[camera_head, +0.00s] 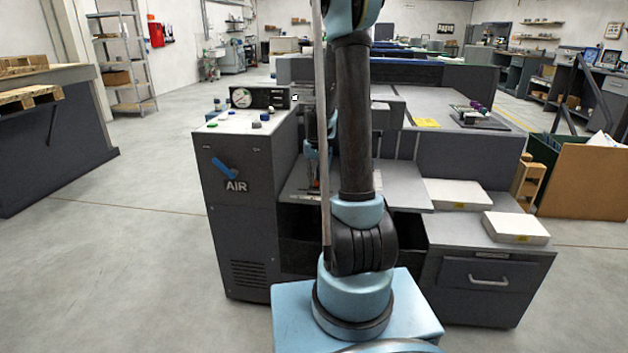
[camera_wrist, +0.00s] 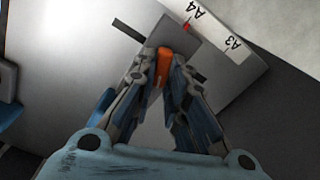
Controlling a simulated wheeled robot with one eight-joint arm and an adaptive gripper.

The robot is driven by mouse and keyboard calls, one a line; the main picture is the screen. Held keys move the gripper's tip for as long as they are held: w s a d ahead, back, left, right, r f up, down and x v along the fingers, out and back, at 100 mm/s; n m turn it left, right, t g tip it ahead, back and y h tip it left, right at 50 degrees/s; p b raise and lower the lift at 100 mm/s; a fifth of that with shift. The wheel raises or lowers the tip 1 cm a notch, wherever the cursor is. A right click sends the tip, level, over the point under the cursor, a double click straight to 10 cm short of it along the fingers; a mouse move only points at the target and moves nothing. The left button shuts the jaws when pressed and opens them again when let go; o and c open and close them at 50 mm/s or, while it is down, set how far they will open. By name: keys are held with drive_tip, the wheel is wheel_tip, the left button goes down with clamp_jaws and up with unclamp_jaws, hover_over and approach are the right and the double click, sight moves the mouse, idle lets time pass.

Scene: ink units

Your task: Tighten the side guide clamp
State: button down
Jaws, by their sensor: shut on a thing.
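The side guide clamp shows as an orange knob or lever (camera_wrist: 164,62) in the wrist view, beside a grey guide block (camera_wrist: 181,32). My gripper (camera_wrist: 165,68) has its fingers closed around the orange part from both sides. Much of the clamp is hidden between the fingers. In the head view my arm stands in front of the machine, and the clamp cannot be made out there. How tight the clamp is cannot be told.
A label strip (camera_wrist: 215,30) marked A4 and A3 lies beside the guide. The machine's AIR cabinet (camera_head: 250,200) stands left of my arm. White paper stacks (camera_head: 515,227) lie on the right. A pallet table (camera_head: 50,130) is far left, with open floor between.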

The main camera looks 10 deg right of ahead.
drive_tip(key=m, duration=0.6)
drive_tip(key=shift+d, duration=0.15)
drive_tip(key=m, duration=0.7)
drive_tip(key=shift+s+d, duration=0.1)
idle(0.4)
drive_tip(key=c, duration=1.6)
unclamp_jaws()
drive_tip(key=shift+r, duration=0.15)
wheel_tip(320, 180, up, 12)
drive_tip(key=shift+f, duration=0.2)
